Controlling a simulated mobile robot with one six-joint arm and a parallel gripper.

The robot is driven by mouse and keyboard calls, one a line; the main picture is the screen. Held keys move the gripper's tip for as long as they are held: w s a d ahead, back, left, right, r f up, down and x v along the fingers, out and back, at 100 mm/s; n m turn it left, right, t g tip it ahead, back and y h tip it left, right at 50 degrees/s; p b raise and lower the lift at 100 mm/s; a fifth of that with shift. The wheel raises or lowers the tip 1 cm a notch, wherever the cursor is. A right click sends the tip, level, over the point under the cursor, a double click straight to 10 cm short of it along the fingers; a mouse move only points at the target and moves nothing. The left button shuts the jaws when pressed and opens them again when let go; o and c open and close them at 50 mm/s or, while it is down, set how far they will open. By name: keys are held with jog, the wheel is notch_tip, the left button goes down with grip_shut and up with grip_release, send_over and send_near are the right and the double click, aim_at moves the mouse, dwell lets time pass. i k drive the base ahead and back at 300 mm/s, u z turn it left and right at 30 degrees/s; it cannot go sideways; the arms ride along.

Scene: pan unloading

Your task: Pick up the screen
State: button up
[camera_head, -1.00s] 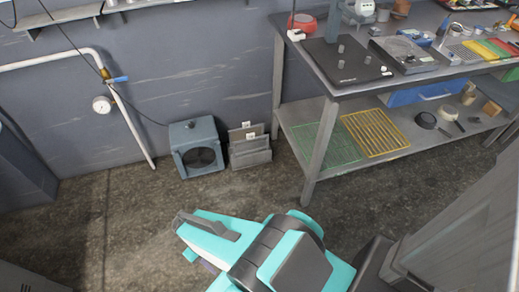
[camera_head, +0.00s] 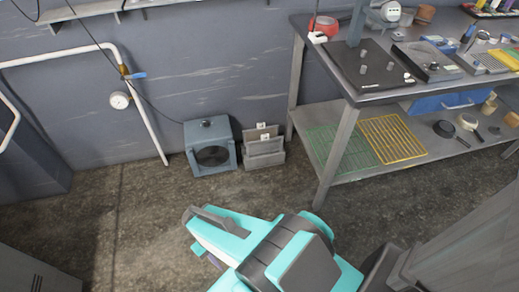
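Two flat mesh screens lie side by side on the workbench's lower shelf at right: a green screen (camera_head: 343,147) on the left and a yellow screen (camera_head: 392,138) on the right. A smaller grey and yellow grid (camera_head: 484,62) lies on the bench top. I cannot tell which one the task means. My gripper (camera_head: 203,232) is at the end of my teal and grey arm, over the floor in the lower middle, left of the bench and apart from the screens. It looks empty, but its fingers are not clear enough to tell open from shut.
A blue drawer (camera_head: 445,101) hangs above the shelf. A grey fan box (camera_head: 209,145) and a holder (camera_head: 264,148) stand by the wall. Floor (camera_head: 140,210) at left is clear.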

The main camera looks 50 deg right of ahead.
aim_at(265, 137)
jog(key=i, duration=0.9)
jog(key=z, duration=0.05)
